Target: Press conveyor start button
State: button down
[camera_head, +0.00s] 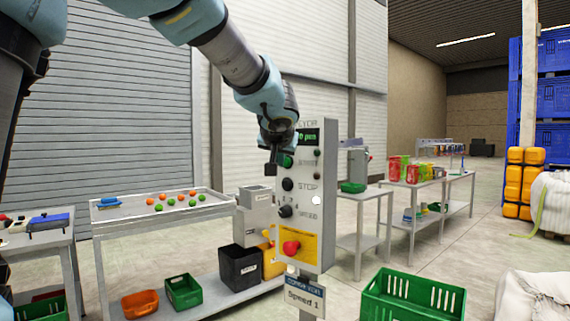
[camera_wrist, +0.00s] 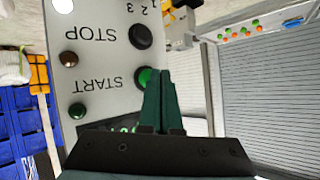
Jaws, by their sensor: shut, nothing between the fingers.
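The conveyor control box (camera_head: 307,200) stands upright on a post in the middle of the head view. Its green start button (camera_head: 286,161) is near the top, below a green lit display (camera_head: 308,136). In the wrist view the start button (camera_wrist: 146,77) shows beside the upside-down START label. The black stop button (camera_wrist: 141,37) lies beyond it. My gripper (camera_head: 271,168) is shut and empty, with its fingertips (camera_wrist: 160,72) at the start button and partly covering it. I cannot tell whether they touch it.
The panel also carries a black speed knob (camera_head: 285,211) and a red emergency button (camera_head: 291,247) on yellow. A table (camera_head: 115,215) with small coloured balls stands at left. A green crate (camera_head: 410,298) sits on the floor at front right.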

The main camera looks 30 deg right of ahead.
jog(key=shift+w+d, duration=0.2)
jog(key=shift+d, duration=0.2)
dwell(0.4)
dwell(0.4)
jog(key=shift+s+a+b, duration=0.35)
jog(key=shift+a+b, duration=0.4)
jog(key=shift+b, duration=0.05)
jog(key=shift+s+a+b, duration=0.35)
jog(key=shift+a+b, duration=0.1)
jog(key=shift+a, duration=0.3)
jog(key=shift+s+a+b, duration=0.35)
jog(key=shift+a+b, duration=0.1)
jog(key=shift+a, duration=0.35)
jog(key=shift+s+a+b, duration=0.35)
jog(key=shift+a+b, duration=0.1)
jog(key=shift+a, duration=0.3)
